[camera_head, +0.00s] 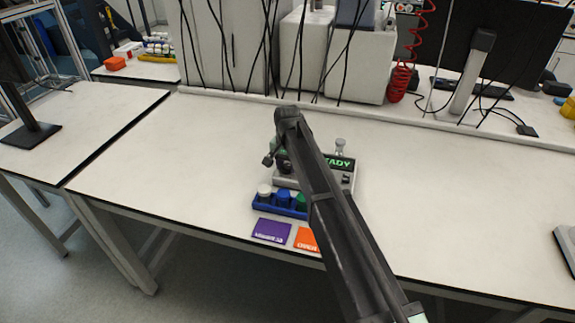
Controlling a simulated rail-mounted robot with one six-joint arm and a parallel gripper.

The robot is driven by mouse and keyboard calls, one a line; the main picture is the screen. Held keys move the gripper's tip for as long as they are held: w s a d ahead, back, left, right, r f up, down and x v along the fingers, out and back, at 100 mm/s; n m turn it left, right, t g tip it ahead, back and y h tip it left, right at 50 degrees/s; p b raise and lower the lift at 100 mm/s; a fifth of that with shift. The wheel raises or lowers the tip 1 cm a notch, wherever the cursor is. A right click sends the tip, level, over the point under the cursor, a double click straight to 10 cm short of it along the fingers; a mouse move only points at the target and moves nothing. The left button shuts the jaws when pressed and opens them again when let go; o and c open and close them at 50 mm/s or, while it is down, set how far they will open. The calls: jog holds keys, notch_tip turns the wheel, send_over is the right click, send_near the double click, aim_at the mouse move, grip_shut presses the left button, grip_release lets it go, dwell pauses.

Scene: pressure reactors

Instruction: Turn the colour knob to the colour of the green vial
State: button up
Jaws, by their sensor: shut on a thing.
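The reactor unit (347,179) stands near the front edge of the bench, its display showing green letters ending in "ADY". My gripper (284,166) is at the left part of the unit, pointing down and partly behind my arm. It is shut at the place of the colour knob; the knob itself is hidden, so its setting cannot be read. A blue rack (262,206) in front of the unit holds a white-capped vial (264,190), a blue-capped vial (283,195) and the green vial (301,200). My arm covers the rack's right end.
A purple card (271,231) and an orange card (306,239) lie at the front edge. A small clear glass piece (340,146) stands at the back of the unit. Black cables (267,50) and a red coiled hose (402,75) hang behind.

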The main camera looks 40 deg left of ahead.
aim_at(287, 166)
jog(key=n, duration=1)
jog(key=shift+a, duration=0.1)
dwell(0.4)
jog(key=o, duration=0.9)
jog(key=shift+o, duration=0.2)
jog(key=shift+r, duration=0.1)
notch_tip(287, 166, up, 10)
jog(key=p, duration=1)
jog(key=shift+r+p, duration=0.25)
jog(key=shift+p, duration=0.15)
